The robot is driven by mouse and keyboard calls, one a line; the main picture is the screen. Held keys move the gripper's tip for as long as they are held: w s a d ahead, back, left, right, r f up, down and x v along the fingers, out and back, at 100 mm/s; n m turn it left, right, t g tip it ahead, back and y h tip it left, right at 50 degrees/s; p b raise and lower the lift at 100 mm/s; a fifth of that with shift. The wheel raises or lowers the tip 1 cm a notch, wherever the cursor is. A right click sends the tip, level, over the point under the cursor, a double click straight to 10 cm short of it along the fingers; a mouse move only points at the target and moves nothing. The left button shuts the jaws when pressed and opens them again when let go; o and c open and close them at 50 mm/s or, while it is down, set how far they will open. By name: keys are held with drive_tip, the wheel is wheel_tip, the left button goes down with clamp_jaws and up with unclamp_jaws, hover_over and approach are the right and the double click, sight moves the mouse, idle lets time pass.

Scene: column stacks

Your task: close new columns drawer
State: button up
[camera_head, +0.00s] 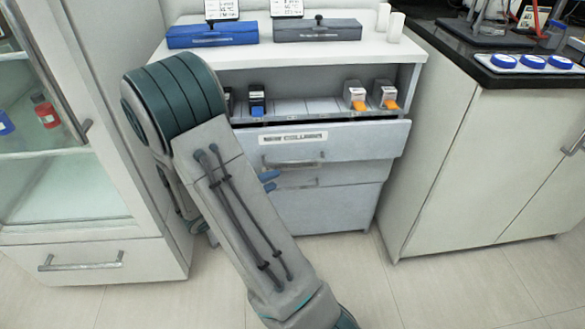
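The new columns drawer (365,142) is the top drawer of the white cabinet, with a "NEW COLUMNS" label on its front. Its front juts out a little, and a dark gap shows above it. Its bar handle (297,162) is below the label. My gripper (269,181) is mostly hidden behind my own arm.
A lower drawer (345,175) sits beneath. A blue case (212,36) and a grey case (318,30) lie on top. A glass-door cabinet (65,190) stands left, a dark-topped counter (480,150) right.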

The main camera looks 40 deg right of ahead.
sight(292, 163)
drive_tip(key=w+d+f+n+b, duration=0.1)
drive_tip(key=w+d, duration=0.1)
drive_tip(key=d, duration=0.2)
drive_tip(key=w+d+f+n+t+b, duration=0.1)
drive_tip(key=w+d+f+n+b, duration=0.1)
drive_tip(key=d, duration=0.2)
drive_tip(key=w+d+f+n+t+b, duration=0.1)
drive_tip(key=d+b, duration=0.1)
drive_tip(key=d, duration=0.3)
drive_tip(key=shift+w+f+h, duration=0.2)
drive_tip(key=shift+w+h, duration=0.1)
drive_tip(key=shift+w, duration=0.1)
clamp_jaws()
drive_tip(key=shift+w, duration=0.1)
